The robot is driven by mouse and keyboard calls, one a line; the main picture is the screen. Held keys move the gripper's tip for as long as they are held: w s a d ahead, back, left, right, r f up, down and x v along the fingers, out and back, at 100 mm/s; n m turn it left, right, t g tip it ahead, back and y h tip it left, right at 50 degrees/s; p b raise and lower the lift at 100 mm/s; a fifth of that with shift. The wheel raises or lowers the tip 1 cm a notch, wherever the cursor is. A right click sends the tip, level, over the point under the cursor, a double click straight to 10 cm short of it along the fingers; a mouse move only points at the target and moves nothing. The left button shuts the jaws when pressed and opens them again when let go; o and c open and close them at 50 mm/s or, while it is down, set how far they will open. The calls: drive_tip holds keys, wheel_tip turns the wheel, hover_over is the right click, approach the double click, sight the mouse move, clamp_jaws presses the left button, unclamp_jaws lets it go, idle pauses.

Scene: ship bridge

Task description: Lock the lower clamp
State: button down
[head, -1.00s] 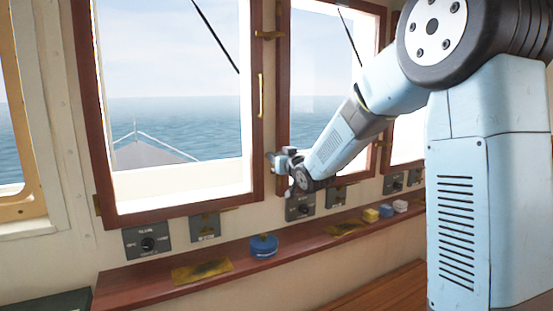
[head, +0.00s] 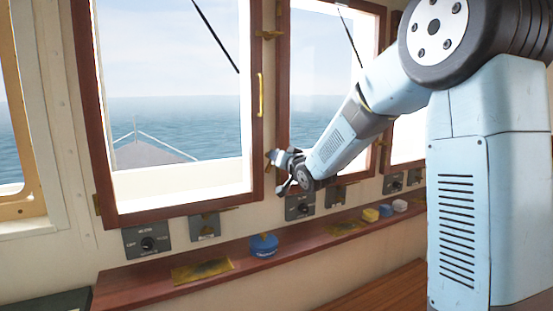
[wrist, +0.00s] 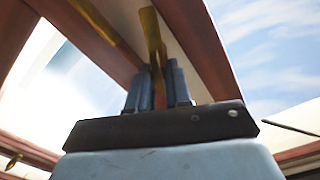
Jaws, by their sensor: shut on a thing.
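The lower clamp is a brass lever on the post between the two windows. In the wrist view the brass lever (wrist: 152,35) runs down between my gripper's two blue fingers (wrist: 160,85). My gripper is shut on it; the fingers hide its lower end. In the head view my gripper (head: 275,157) is at the post's lower part, tilted up to the left, and it mostly hides the clamp. The upper brass clamp (head: 268,35) sits higher on the same post. The left window's red-brown frame (head: 257,150) is beside the gripper.
A brass handle (head: 260,95) is on the left window frame. Below, a wooden ledge (head: 130,285) holds a blue round tin (head: 264,250), a yellow cloth (head: 202,270) and a yellow block (head: 370,215). Grey switch panels (head: 147,242) line the wall above the ledge.

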drive_tip(key=m, duration=0.6)
drive_tip(key=shift+w+d+f+m, duration=0.1)
drive_tip(key=shift+d+f+m, duration=0.15)
drive_tip(key=shift+m, duration=0.05)
drive_tip(key=shift+d+f+m, duration=0.1)
drive_tip(key=shift+f+m, duration=0.1)
drive_tip(key=shift+m, duration=1.4)
drive_tip(key=shift+d+f+m, duration=0.1)
drive_tip(key=shift+f+m, duration=0.05)
drive_tip(key=shift+m, duration=1.45)
drive_tip(key=c, duration=1.1)
unclamp_jaws()
drive_tip(key=shift+a, duration=0.1)
drive_tip(key=shift+o, duration=0.2)
drive_tip(key=shift+r, duration=0.1)
drive_tip(key=v, duration=1.3)
drive_tip(key=shift+s, duration=0.3)
